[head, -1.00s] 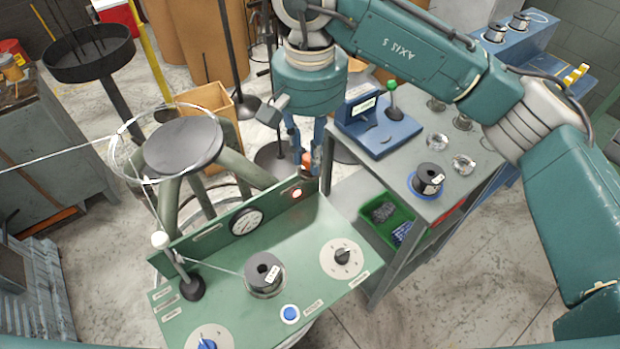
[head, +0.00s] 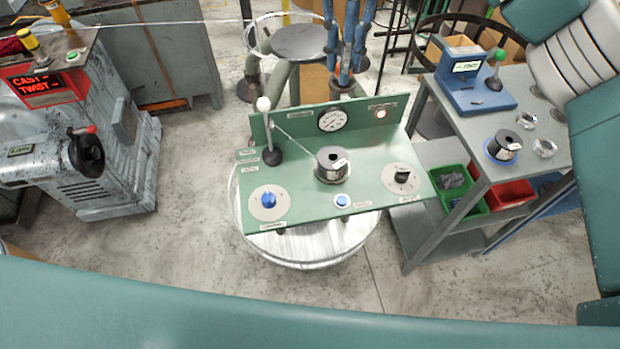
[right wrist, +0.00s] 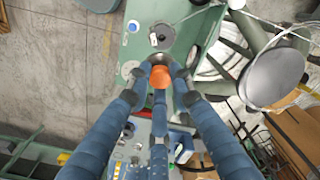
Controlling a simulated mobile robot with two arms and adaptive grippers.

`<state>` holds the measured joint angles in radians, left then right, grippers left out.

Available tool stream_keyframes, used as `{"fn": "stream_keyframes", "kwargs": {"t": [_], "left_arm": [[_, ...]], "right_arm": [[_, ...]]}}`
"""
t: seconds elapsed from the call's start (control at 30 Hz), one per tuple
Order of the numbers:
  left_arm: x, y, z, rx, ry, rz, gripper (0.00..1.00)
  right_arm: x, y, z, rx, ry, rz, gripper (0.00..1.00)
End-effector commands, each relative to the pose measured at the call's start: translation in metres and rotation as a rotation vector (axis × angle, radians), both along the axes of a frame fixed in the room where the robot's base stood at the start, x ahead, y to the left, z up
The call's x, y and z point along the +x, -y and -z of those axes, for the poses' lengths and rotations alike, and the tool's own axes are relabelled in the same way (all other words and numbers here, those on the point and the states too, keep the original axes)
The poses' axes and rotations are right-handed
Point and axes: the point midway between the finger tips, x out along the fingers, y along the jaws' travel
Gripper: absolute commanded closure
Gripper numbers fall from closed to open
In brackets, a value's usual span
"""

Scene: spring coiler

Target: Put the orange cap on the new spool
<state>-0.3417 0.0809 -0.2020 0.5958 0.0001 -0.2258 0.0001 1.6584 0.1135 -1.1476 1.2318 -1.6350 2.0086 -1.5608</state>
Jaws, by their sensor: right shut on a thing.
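My right gripper (head: 346,84) comes down from the top of the head view, behind the gauge panel of the green bench. In the right wrist view its blue fingers (right wrist: 160,70) are shut on the orange cap (right wrist: 161,78). Another dark, tagged spool (head: 504,145) stands on the grey cart. My left gripper is not in view.
A thin wire runs past the white-topped post (head: 268,130) to the bench spool. The upright gauge panel (head: 331,120) lies between gripper and spool. A round stool (head: 299,42) stands behind. The cart (head: 540,98) is at right, with bins below.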

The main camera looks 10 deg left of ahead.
Motion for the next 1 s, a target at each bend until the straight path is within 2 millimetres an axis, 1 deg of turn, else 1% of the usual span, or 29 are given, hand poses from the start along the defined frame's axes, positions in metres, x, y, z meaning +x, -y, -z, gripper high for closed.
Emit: {"fn": "stream_keyframes", "kwargs": {"t": [0.07, 0.17, 0.2, 0.27, 0.3, 0.37, 0.4, 0.47, 0.53, 0.6, 0.7, 0.83, 0.97, 1.0], "left_arm": [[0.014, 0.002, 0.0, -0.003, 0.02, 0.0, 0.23], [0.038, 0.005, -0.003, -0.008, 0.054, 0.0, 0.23], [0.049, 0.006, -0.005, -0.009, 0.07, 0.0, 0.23], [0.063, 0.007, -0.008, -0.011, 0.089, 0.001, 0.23], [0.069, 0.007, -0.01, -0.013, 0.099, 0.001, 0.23], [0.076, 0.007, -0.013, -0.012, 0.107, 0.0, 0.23], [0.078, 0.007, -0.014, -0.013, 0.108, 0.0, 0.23], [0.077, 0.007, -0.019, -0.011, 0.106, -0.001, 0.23], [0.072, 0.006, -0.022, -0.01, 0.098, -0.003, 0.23], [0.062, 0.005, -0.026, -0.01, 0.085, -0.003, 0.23], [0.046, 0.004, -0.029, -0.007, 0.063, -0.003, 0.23], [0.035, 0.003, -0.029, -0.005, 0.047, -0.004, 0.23], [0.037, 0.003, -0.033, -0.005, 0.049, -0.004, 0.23], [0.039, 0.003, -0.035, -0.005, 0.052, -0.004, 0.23]], "right_arm": [[0.002, 0.001, 0.003, 0.001, -0.003, 0.011, 1.0], [0.001, 0.0, 0.02, 0.001, -0.006, 0.011, 1.0], [0.001, 0.001, 0.03, 0.001, -0.008, 0.012, 1.0], [0.001, 0.0, 0.046, 0.001, -0.009, 0.01, 1.0], [0.0, 0.0, 0.057, 0.002, -0.009, 0.01, 1.0], [0.001, 0.0, 0.072, 0.002, -0.009, 0.011, 1.0], [0.0, 0.0, 0.084, 0.002, -0.009, 0.011, 1.0], [0.001, 0.0, 0.097, 0.001, -0.007, 0.013, 1.0], [0.001, 0.001, 0.116, 0.001, -0.007, 0.012, 1.0], [0.001, 0.001, 0.131, 0.001, -0.006, 0.012, 1.0], [0.002, 0.001, 0.147, 0.001, -0.003, 0.013, 1.0], [0.003, 0.001, 0.158, 0.001, 0.0, 0.012, 1.0], [0.002, 0.001, 0.168, 0.0, -0.002, 0.012, 1.0], [0.002, 0.001, 0.173, 0.0, -0.004, 0.013, 1.0]]}}
